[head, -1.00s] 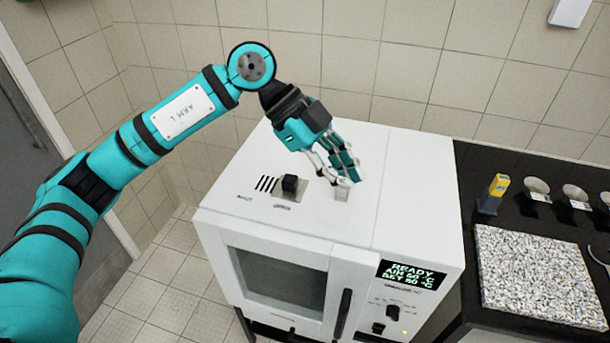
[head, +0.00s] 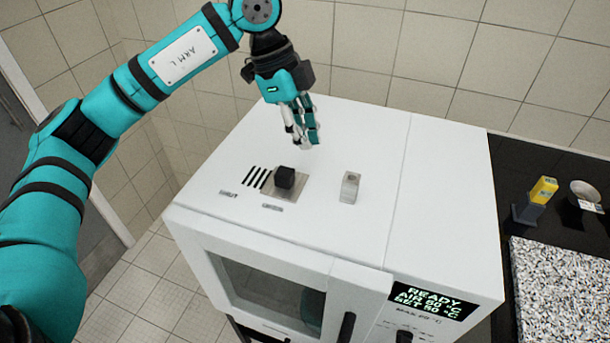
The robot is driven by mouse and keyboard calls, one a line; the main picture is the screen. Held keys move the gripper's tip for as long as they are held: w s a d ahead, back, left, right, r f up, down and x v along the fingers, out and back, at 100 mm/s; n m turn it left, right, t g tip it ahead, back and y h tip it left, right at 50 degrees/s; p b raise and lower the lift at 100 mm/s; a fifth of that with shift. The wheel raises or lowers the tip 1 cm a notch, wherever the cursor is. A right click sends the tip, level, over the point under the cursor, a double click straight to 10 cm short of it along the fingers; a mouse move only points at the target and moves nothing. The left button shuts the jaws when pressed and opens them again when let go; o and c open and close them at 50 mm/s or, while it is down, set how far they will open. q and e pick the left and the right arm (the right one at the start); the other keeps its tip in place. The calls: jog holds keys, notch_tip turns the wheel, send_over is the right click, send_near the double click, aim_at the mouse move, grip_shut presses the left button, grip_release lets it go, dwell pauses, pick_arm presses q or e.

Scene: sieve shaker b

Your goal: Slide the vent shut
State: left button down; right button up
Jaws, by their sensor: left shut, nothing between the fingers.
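The vent is on top of the white oven (head: 330,225). Its black knob (head: 285,177) stands on a metal plate (head: 297,194), and several dark slots (head: 258,178) show just left of the plate. Small labels by the vent are too small to read surely. My left gripper (head: 306,143) is shut and empty. It is above and behind the knob, a little to its right, pointing down and apart from it. My right gripper is not in view.
A small light block (head: 349,187) stands on the oven top, right of the knob. The oven display (head: 433,299) reads READY. A dark bench (head: 545,220) at the right holds a yellow-and-grey item (head: 535,200), a small dish (head: 586,193) and a speckled slab (head: 560,290).

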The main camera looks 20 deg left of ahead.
aim_at(285, 178)
pick_arm(q)
jog(key=p+x, duration=0.3)
jog(key=x, duration=0.6)
jog(key=shift+w+d+f, duration=0.15)
jog(key=shift+f, duration=0.25)
jog(key=a+p, duration=0.1)
jog(key=a, duration=0.2)
jog(key=shift+w+f+p, duration=0.15)
jog(key=shift+f+p, duration=0.1)
jog(key=shift+p, duration=0.15)
jog(key=shift+a, duration=0.5)
jog(key=shift+f, duration=0.1)
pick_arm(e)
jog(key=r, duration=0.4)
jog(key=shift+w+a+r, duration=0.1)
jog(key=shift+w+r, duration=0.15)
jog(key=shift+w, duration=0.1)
pick_arm(q)
jog(key=shift+d, duration=0.1)
